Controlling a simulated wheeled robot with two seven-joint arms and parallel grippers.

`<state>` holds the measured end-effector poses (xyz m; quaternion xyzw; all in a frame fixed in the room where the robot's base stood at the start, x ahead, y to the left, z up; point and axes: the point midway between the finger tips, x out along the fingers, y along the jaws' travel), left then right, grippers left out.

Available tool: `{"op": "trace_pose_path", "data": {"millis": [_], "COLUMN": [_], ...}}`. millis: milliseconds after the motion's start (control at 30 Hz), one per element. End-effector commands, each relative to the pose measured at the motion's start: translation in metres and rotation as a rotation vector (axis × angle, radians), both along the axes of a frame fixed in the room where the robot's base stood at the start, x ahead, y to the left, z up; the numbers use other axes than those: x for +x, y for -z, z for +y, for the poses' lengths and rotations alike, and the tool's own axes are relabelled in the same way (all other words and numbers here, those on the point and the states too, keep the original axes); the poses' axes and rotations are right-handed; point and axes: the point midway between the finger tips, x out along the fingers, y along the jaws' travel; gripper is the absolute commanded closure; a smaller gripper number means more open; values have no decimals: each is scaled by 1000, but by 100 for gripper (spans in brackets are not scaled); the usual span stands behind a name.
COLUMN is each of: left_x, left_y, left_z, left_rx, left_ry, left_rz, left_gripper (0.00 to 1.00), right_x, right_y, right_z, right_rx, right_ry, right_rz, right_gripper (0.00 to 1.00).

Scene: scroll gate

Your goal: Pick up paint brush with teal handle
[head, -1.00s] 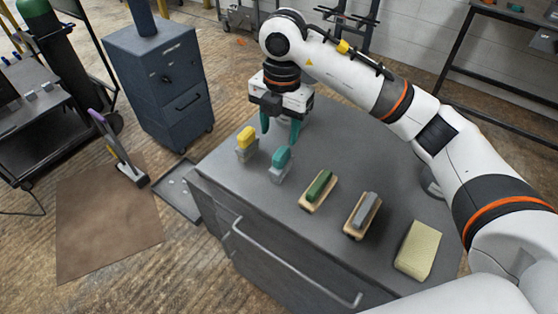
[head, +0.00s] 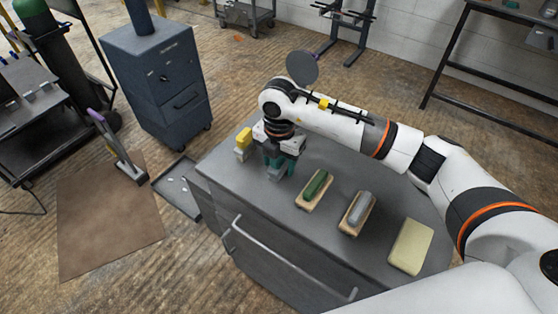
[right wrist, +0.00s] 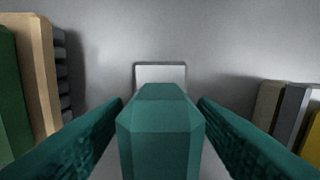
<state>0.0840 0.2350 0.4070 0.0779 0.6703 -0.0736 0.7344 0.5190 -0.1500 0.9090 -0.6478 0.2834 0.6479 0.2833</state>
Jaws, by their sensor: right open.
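The paint brush with the teal handle (right wrist: 160,130) stands on the grey cabinet top, its handle up toward the right wrist camera, with a pale bristle end (right wrist: 160,72) beyond it. In the head view the brush (head: 274,174) is mostly hidden by my right gripper (head: 281,163). My right gripper's teal fingers are open, one on each side of the handle in the right wrist view, with a gap still showing on both sides. My left gripper is not in view.
A yellow-handled brush (head: 244,138) stands close by on the left. A green-handled wooden brush (head: 316,187), a grey-handled one (head: 358,211) and a pale yellow block (head: 411,247) sit to the right. The cabinet top (head: 225,170) is bare near its left edge.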

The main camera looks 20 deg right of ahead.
Motion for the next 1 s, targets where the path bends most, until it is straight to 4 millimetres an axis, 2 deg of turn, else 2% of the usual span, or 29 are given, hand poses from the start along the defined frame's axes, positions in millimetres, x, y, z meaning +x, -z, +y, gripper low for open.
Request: {"op": "trace_pose_path", "data": {"millis": [233,533,833,1000], "left_x": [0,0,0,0], "left_y": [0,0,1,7], "left_z": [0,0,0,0], "left_rx": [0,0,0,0], "left_ry": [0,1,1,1], "left_rz": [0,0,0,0], "left_gripper": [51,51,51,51], "right_x": [0,0,1,1], "right_y": [2,2,-3,-30], "right_z": [0,0,1,1], "right_rx": [0,0,2,2], "right_ry": [0,0,0,-1], "right_rz": [0,0,-2,-5], "right_gripper": [47,96,97,97]}}
